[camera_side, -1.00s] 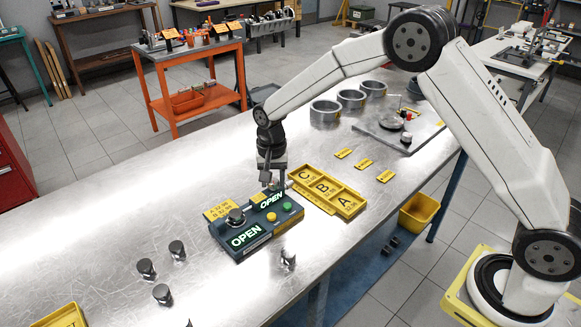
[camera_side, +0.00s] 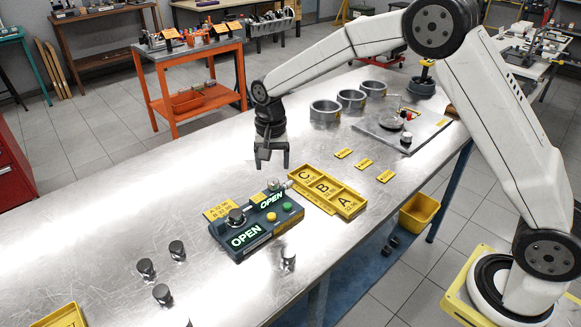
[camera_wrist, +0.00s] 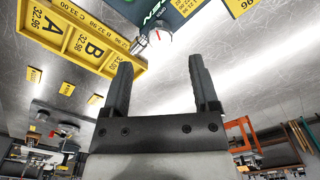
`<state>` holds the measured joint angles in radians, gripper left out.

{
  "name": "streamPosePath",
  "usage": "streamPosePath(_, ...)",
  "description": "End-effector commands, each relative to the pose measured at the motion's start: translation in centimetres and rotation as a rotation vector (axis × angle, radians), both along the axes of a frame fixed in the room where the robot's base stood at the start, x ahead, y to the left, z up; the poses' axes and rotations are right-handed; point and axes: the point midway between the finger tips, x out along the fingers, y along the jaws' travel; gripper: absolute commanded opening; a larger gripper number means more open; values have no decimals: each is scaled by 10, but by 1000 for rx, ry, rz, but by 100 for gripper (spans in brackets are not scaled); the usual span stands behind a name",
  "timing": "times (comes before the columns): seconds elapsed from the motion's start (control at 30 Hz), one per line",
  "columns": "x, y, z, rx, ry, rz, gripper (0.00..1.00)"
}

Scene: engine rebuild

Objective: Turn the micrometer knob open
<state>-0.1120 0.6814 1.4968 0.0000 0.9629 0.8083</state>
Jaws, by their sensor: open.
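A dark teal gauge box (camera_side: 262,234) sits on the bench with two lit green OPEN signs, a near one (camera_side: 246,236) and a far one (camera_side: 271,200). A near knob (camera_side: 236,216) stands on its top, and a small silver knob (camera_side: 275,185) is at its far end. In the wrist view a silver knob (camera_wrist: 138,46) shows beside the box's edge, below part of an OPEN sign. I cannot tell which part is the micrometer knob. My gripper (camera_side: 272,166) is open and empty, pointing down above the far end, apart from the box. Its fingers also show in the wrist view (camera_wrist: 161,65).
A yellow tray (camera_side: 325,197) marked A, B and C lies just right of the box. Several dark cylinders, such as one (camera_side: 177,250), stand at the near left. Metal rings (camera_side: 351,99) and a plate with a dial (camera_side: 385,130) are farther back.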

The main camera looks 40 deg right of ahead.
Motion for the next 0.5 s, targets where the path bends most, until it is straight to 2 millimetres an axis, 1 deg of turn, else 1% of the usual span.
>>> streamPosePath(0.03, 1, 0, 7, 0, -4, 0, 77)
streamPosePath(0.2, 1, 0, 20, 0, -3, 0, 77)
streamPosePath(0.5, 0, 0, 24, 0, -1, 0, 77)
